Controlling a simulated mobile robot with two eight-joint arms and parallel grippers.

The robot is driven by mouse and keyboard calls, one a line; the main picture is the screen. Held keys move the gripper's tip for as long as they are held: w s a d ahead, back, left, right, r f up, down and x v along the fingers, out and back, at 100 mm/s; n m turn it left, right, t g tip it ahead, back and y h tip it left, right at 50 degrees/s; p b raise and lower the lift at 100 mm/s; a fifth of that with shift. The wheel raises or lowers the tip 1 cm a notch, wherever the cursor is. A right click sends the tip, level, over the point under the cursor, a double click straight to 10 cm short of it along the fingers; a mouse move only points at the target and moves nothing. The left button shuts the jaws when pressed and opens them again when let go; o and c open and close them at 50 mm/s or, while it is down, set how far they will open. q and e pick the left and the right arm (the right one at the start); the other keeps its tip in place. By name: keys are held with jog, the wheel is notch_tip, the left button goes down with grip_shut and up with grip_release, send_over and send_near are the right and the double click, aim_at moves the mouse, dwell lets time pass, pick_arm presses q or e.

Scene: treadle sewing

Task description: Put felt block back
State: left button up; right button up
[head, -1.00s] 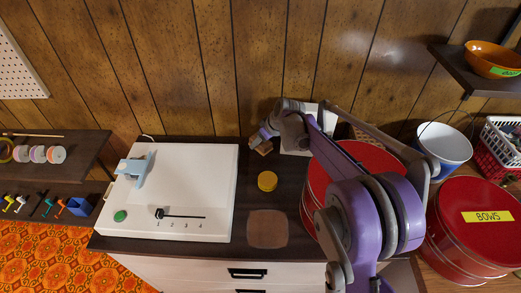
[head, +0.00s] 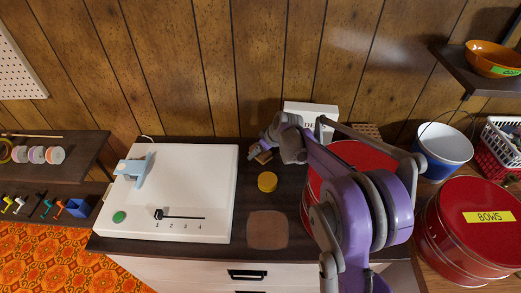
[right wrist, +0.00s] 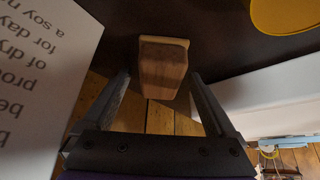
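The felt block (head: 263,157), a small wooden block with a paler layer along one edge, sits at the back of the dark tabletop, right of the white machine. It also shows in the right wrist view (right wrist: 163,70). My right gripper (head: 255,152) is at the block. In the right wrist view its fingers are spread, one on each side of the block, with gaps visible; it is open and holds nothing. A brown square patch (head: 267,230) lies bare near the front of the tabletop. My left gripper is not in view.
A yellow round tin (head: 267,181) stands just in front of the block. A white printed box (head: 312,113) stands behind my right wrist. The white machine (head: 170,195) is left. Red tins (head: 365,158) stand right, partly hidden by my arm.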

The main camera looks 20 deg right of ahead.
jog(key=shift+r, duration=0.1)
jog(key=shift+s+r, duration=0.1)
jog(key=shift+r, duration=0.2)
jog(key=p+v, duration=0.1)
jog(key=v, duration=1.1)
jog(key=s+a+f+m, duration=0.1)
jog(key=s+a, duration=0.3)
jog(key=s, duration=0.5)
jog(key=s+a+f+m+h, duration=0.1)
jog(key=s+a+f, duration=0.3)
jog(key=s, duration=0.6)
jog(key=s+a+f+m+h, duration=0.1)
jog(key=s+a, duration=0.3)
jog(key=s, duration=0.6)
jog(key=shift+f+m+g, duration=0.3)
jog(key=shift+f+m, duration=0.1)
jog(key=shift+f, duration=0.3)
